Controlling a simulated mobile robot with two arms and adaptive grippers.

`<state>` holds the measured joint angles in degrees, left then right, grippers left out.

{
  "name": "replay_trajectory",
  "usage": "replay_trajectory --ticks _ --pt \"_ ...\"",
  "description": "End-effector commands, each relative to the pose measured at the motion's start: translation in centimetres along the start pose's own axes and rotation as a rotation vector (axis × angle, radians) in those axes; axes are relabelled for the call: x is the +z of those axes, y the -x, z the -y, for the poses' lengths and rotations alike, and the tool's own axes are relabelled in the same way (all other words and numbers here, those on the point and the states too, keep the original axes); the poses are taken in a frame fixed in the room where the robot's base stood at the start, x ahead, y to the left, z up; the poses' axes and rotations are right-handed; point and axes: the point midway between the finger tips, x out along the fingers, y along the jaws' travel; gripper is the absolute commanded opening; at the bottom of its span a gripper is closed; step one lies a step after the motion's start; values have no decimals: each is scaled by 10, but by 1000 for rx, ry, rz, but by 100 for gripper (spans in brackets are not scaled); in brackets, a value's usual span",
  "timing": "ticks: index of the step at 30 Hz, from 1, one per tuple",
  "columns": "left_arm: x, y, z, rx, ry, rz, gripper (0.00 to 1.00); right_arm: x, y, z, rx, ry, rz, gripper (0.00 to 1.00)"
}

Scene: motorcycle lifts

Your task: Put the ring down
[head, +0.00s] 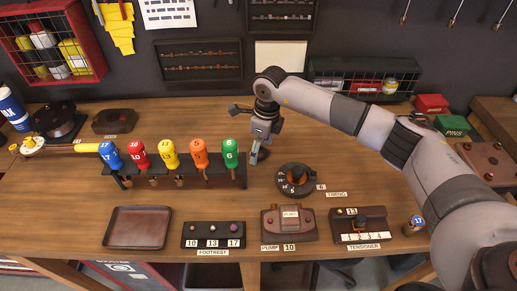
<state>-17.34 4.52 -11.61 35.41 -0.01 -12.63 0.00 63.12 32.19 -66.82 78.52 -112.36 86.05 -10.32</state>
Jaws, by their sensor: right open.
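My right gripper (257,158) points down over the workbench, just right of the green-handled driver (231,153). Its jaws are open. A small dark piece shows beside its fingertips; I cannot tell whether it is part of the gripper or a separate thing. I cannot clearly pick out a loose ring. A dark round dial (290,191) with white number marks lies right of and in front of the gripper, by the label "TIMING" (336,195). It is apart from the gripper. My left gripper is not in view.
Several colored drivers stand in a rack (150,182) left of the gripper. In front are an empty brown tray (108,228), the footrest block (189,236), the pump block (315,228) and the tensioner block (391,225). Bare wood shows between the dial and the back wall.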

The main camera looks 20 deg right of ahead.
Motion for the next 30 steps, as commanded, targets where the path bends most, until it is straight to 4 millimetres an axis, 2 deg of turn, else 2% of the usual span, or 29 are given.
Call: replay_trajectory --ticks 9,30 --pt "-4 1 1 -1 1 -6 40 0 -6 0 0 1 0 65" --pt "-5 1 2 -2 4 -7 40 0 -5 0 0 1 0 19"
